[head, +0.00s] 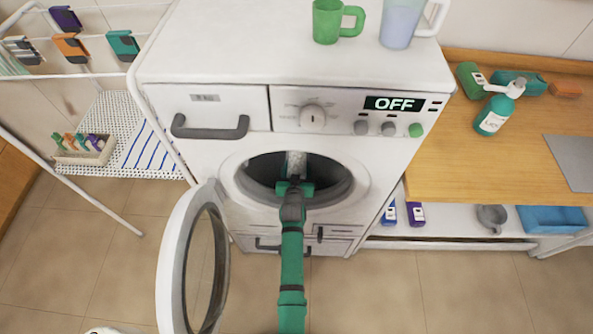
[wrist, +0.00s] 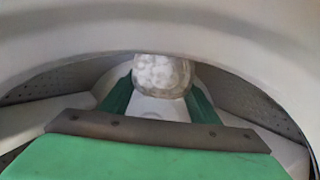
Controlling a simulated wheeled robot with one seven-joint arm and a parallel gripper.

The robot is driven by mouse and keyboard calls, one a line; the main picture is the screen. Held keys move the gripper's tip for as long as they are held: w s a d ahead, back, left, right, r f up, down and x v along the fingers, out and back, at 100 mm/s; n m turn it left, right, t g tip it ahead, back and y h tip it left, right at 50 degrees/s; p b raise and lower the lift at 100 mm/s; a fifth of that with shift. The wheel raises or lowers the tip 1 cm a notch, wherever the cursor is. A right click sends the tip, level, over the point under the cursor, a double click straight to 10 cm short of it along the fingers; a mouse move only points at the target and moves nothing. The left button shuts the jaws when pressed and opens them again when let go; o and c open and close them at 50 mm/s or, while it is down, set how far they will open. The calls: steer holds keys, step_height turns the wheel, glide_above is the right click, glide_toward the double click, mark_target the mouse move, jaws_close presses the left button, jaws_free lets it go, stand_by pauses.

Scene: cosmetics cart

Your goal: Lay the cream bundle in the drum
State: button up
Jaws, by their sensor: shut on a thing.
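The cream bundle (wrist: 162,76) is a pale, mottled roll between the two green fingers of my gripper (wrist: 160,98) in the wrist view. My gripper (head: 294,187) is shut on it. In the head view the cream bundle (head: 296,163) shows at the drum opening, just beyond the fingers. The drum (head: 262,172) is the dark round cavity of the white washing machine; its perforated grey wall (wrist: 62,85) shows in the wrist view. The bundle is inside the opening, and I cannot tell whether it touches the drum floor. The round door (head: 170,262) stands open to the left.
A green mug (head: 326,20) and a pitcher (head: 398,22) stand on the machine. A wooden counter (head: 440,165) with bottles is on the right. A drying rack (head: 110,130) is on the left. The pale opening rim (wrist: 160,28) arches closely over my gripper.

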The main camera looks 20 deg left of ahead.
steer(key=shift+f, duration=0.9)
steer(key=shift+f, duration=0.1)
steer(key=o, duration=1.3)
steer(key=shift+f, duration=0.1)
